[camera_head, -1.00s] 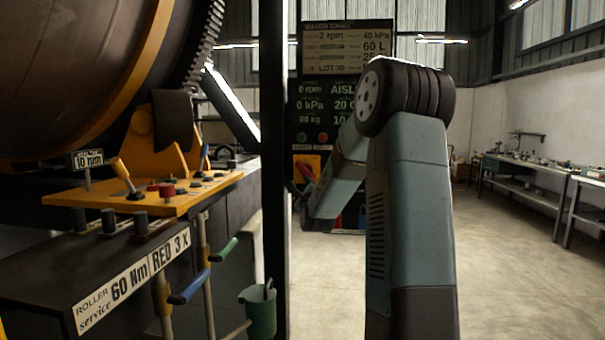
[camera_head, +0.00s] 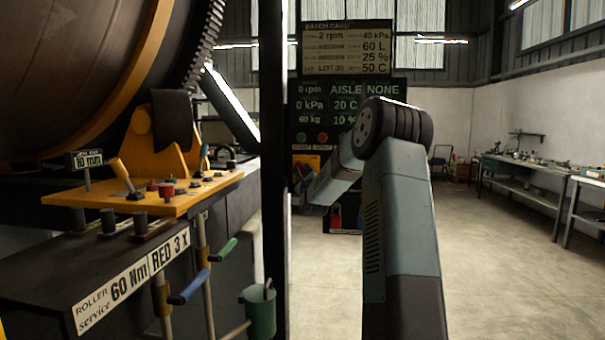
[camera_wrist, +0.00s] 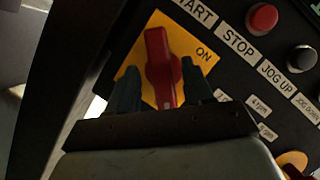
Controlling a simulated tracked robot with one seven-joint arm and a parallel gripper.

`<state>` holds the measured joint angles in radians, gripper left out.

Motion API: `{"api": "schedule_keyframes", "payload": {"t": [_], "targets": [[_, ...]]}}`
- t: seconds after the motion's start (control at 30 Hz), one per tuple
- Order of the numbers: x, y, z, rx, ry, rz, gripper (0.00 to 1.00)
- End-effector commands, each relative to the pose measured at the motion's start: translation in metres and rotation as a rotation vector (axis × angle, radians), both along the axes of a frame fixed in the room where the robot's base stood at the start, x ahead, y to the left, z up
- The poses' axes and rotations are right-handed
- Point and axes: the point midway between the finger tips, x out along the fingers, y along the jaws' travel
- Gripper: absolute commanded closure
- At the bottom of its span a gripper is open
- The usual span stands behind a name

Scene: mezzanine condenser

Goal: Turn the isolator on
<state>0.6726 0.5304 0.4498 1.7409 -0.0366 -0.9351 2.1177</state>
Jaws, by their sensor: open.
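The isolator is a red rotary handle (camera_wrist: 158,60) on a yellow plate (camera_wrist: 198,45) in the wrist view. An ON label is on the plate to the right of the handle. The handle stands roughly upright in the picture, while the panel appears tilted. My gripper (camera_wrist: 160,88) is open, with one dark finger on each side of the handle's lower part. I cannot tell whether either finger touches it. In the head view the yellow plate (camera_head: 312,160) shows on the dark panel, partly hidden by my arm; the gripper cannot be made out there.
In the head view, a black post (camera_head: 272,200) stands just left of the panel. A drum bench (camera_head: 100,255) fills the left. Open floor (camera_head: 500,270) lies right.

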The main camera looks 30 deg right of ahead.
Motion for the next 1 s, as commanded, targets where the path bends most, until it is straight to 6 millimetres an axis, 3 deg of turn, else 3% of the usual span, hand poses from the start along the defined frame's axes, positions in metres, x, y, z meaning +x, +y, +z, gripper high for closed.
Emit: {"api": "schedule_keyframes", "payload": {"t": [0.23,0.6,1.0], "targets": [[0.022,-0.007,0.006,0.001,0.0,0.0,0.49],[0.025,-0.008,0.007,0.0,0.001,0.001,0.49],[0.026,-0.006,0.007,0.0,0.002,0.003,0.87]]}}
